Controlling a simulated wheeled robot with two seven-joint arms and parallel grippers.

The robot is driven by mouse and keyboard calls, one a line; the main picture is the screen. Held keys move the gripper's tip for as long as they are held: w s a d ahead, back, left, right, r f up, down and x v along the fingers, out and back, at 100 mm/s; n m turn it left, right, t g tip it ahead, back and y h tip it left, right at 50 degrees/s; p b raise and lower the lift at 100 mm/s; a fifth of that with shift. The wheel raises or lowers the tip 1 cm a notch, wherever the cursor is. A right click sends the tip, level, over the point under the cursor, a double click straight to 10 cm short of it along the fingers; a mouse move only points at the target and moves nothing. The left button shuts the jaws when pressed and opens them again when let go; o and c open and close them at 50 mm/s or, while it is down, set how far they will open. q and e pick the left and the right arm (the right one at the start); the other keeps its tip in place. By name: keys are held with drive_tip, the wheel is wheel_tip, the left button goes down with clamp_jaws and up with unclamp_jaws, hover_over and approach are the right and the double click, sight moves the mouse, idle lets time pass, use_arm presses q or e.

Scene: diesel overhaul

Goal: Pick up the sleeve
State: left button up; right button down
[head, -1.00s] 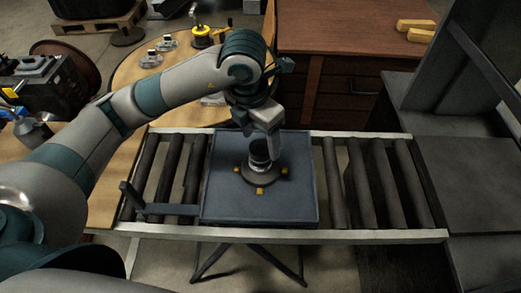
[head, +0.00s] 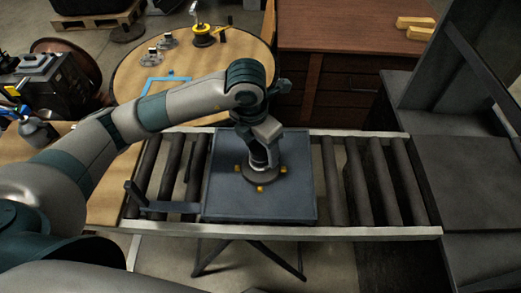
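The sleeve (head: 262,166) appears as a short dark cylinder on a round grey base, on the blue-grey tray (head: 225,200) on the roller conveyor. Small yellow blocks (head: 260,188) sit around the base. My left gripper (head: 263,156) points down from above, right at the top of the sleeve, and hides most of it. I cannot tell whether its fingers are open or closed on the sleeve. My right gripper is not in view.
The roller conveyor (head: 365,185) has bare rollers on both sides of the tray. A dark upright bracket (head: 135,193) stands at its left. Behind it are a round wooden table (head: 130,75) with small parts and a brown cabinet (head: 335,40). A dark machine (head: 465,180) stands at right.

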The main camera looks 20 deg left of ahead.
sight(261, 147)
use_arm(q)
drive_tip(key=c, duration=1.2)
drive_tip(key=shift+r, duration=0.2)
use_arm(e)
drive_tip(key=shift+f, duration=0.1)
